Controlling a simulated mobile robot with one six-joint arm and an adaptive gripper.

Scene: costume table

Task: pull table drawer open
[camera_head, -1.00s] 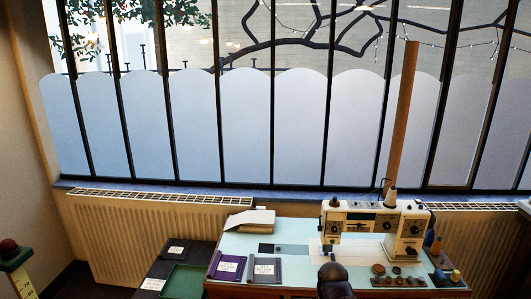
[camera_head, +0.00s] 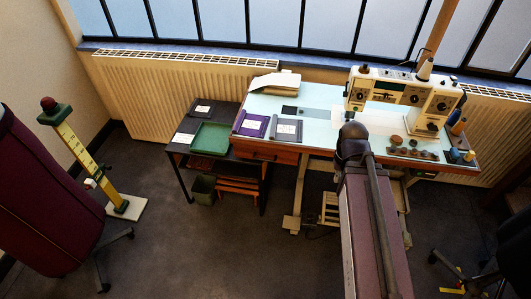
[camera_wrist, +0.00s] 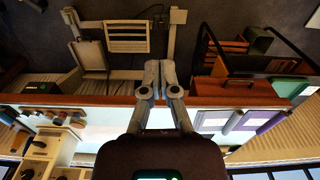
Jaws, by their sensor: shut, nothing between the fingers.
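The sewing table (camera_head: 315,125) has a pale blue top and an orange-brown wooden front edge. Its wooden drawer (camera_head: 268,153) sits under the left end of the top and looks closed. In the wrist view, which is upside down, the drawer (camera_wrist: 240,91) is to the right, with a small dark handle on its front. My gripper (camera_wrist: 160,66) is shut and empty, in front of the table edge and to the side of the drawer, apart from its handle. In the head view my arm hides the gripper.
A maroon dress form (camera_head: 45,190) and yellow measuring stand (camera_head: 92,160) are at far left. Floor between is clear.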

